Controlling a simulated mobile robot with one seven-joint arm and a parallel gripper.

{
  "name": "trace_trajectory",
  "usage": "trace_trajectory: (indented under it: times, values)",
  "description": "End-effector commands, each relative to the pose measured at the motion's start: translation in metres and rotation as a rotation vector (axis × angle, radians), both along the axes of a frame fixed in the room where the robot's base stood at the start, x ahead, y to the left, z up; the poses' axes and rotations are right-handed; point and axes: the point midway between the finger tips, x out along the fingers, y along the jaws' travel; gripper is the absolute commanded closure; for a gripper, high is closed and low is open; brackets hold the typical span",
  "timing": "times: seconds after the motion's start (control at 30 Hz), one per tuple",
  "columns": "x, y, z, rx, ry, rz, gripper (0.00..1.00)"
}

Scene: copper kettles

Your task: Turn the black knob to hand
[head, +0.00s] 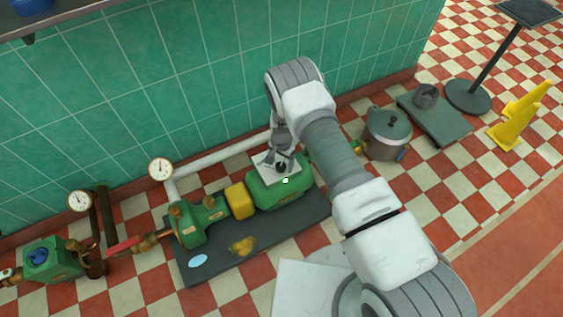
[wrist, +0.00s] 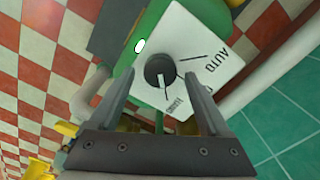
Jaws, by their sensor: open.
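The black knob (wrist: 160,69) sits on a white switch plate (wrist: 207,30) on the green pump unit. A white mark on the knob points down in the wrist view, toward a lower label that looks like HAND. AUTO is printed at the right of the plate, with another partly hidden mark below it. My gripper (wrist: 161,73) is open, its fingers on either side of the knob with visible gaps. Whether the fingertips reach the knob's depth is unclear. In the head view my gripper is over the plate (head: 262,158), partly hiding it and the knob (head: 281,168).
The pump unit (head: 283,190) stands on a dark base by the green tiled wall, with a yellow block (head: 239,200) beside it. A white pipe (head: 225,152) runs behind.

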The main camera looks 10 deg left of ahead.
Motion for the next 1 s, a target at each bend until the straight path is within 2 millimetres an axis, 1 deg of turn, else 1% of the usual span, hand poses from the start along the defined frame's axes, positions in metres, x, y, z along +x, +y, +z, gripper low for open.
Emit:
trace_trajectory:
  times: [0.13, 0.27, 0.37, 0.5, 0.7, 0.8, 0.9, 1.0]
  values:
    - [0.0, 0.0, 0.003, 0.0, 0.001, 0.001, 0.19]
    - [0.001, 0.001, 0.02, 0.001, 0.0, 0.001, 0.19]
    - [0.001, 0.001, 0.042, 0.001, -0.002, 0.001, 0.19]
    - [0.001, 0.001, 0.077, 0.001, -0.002, 0.0, 0.19]
    - [0.0, 0.0, 0.125, 0.001, -0.001, 0.0, 0.19]
    - [0.0, 0.0, 0.145, 0.001, -0.001, 0.001, 0.19]
    - [0.0, 0.0, 0.16, 0.0, -0.002, 0.001, 0.19]
    - [0.0, 0.0, 0.169, 0.0, 0.0, 0.001, 0.19]
